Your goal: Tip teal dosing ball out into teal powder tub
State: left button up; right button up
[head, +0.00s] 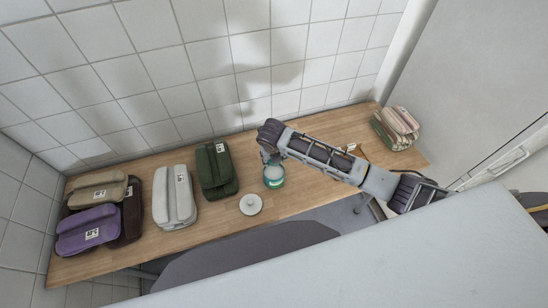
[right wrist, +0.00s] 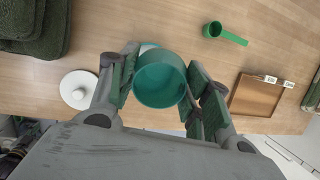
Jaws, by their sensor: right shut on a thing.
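The teal powder tub (head: 274,183) stands on the wooden table in the head view, with pale contents at its open top. My right gripper (head: 268,157) is just above and beside it, at the end of the arm from the right. In the right wrist view my right gripper (right wrist: 160,92) is shut on a round teal cup-like thing, the teal dosing ball (right wrist: 160,80), its round face toward the camera. A pale edge shows behind the ball, likely the tub. In the head view the gripper hides the ball; its tilt is unclear. My left gripper is out of view.
A white knobbed lid (head: 251,204) lies left of the tub. A dark green bag (head: 216,170) and several other bags stand further left. A green scoop (right wrist: 224,32) and a brown tray (right wrist: 254,98) lie to the right. A striped bag (head: 395,128) stands at the right end.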

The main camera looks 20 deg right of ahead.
jog(key=shift+r+g, duration=0.15)
jog(key=shift+g, duration=0.55)
